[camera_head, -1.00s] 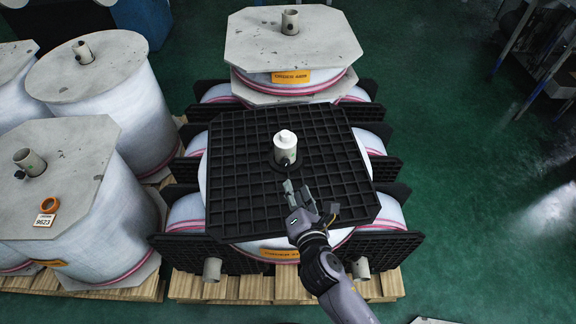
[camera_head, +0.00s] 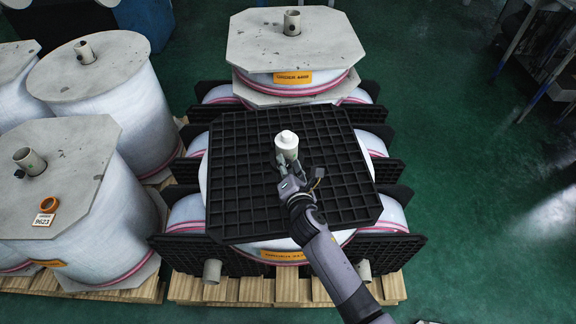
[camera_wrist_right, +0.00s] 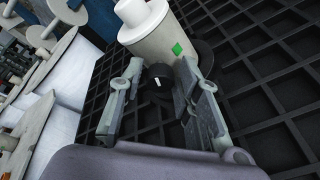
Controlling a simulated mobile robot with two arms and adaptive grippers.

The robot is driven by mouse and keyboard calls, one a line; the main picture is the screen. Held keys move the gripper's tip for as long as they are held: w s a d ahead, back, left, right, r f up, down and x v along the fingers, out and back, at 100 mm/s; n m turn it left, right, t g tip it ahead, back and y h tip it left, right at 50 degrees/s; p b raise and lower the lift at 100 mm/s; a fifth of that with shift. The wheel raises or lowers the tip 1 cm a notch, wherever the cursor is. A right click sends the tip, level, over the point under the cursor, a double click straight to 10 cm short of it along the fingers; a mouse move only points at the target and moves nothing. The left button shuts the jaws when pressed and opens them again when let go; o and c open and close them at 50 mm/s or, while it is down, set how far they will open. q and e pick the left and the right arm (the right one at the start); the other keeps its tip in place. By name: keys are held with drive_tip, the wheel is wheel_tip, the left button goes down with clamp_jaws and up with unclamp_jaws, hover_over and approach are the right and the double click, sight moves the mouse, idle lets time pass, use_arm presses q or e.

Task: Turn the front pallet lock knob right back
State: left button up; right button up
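The front pallet lock knob (camera_wrist_right: 158,80) is small and black with a white mark; it sits on the side of the pale central post (camera_head: 287,150) in the black grid pallet. The right wrist view shows a green square on the post (camera_wrist_right: 165,42) just above the knob. My right gripper (camera_wrist_right: 160,74) is open, with one finger on each side of the knob; I cannot tell whether either finger touches it. In the head view the right gripper (camera_head: 284,170) is against the near side of the post and hides the knob. My left gripper is not in view.
The black grid pallet (camera_head: 235,150) lies on top of wrapped film rolls. Another roll with a grey top board (camera_head: 250,45) stands behind. More rolls stand at left, one carrying an orange ring (camera_head: 50,205) and a label (camera_head: 44,220).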

clamp_jaws()
idle(0.3)
drive_tip(key=n+h+p, duration=0.1)
drive_tip(key=n+p, duration=0.1)
drive_tip(key=p, duration=0.1)
drive_tip(key=shift+r, duration=0.2)
drive_tip(key=shift+a+n+h+p, duration=0.15)
drive_tip(key=shift+n+h+p, duration=0.8)
drive_tip(key=shift+n, duration=0.25)
drive_tip(key=shift+f, duration=0.15)
drive_tip(key=shift+n+p, duration=0.3)
